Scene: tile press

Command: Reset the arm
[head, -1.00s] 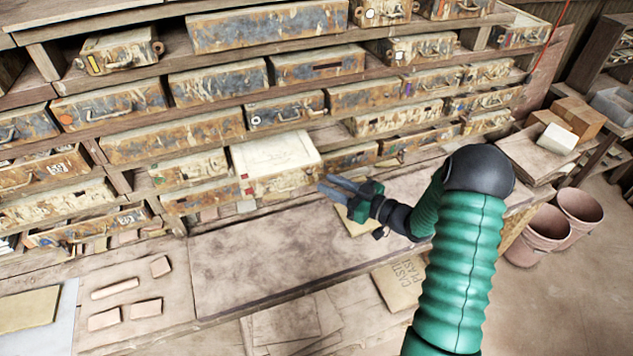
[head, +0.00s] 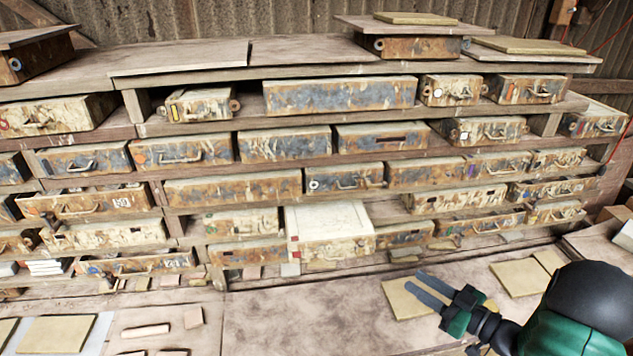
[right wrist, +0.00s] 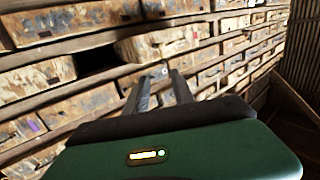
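My right gripper (head: 428,290) is in the head view at the lower right, over the bench. Its two dark fingers point left and stand slightly apart with nothing visible between them. In the right wrist view its fingers (right wrist: 162,92) are also apart and empty, pointing toward the rack of drawers. A pale-topped drawer (head: 328,225) juts out of the rack, left of the right gripper and apart from it. My left gripper is not in view.
The rack holds several rusty drawers (head: 340,95) on wooden shelves. The bench (head: 300,310) is mostly clear in front. A yellowish tile (head: 408,298) lies beside the right gripper. Small clay pieces (head: 145,331) lie at the lower left.

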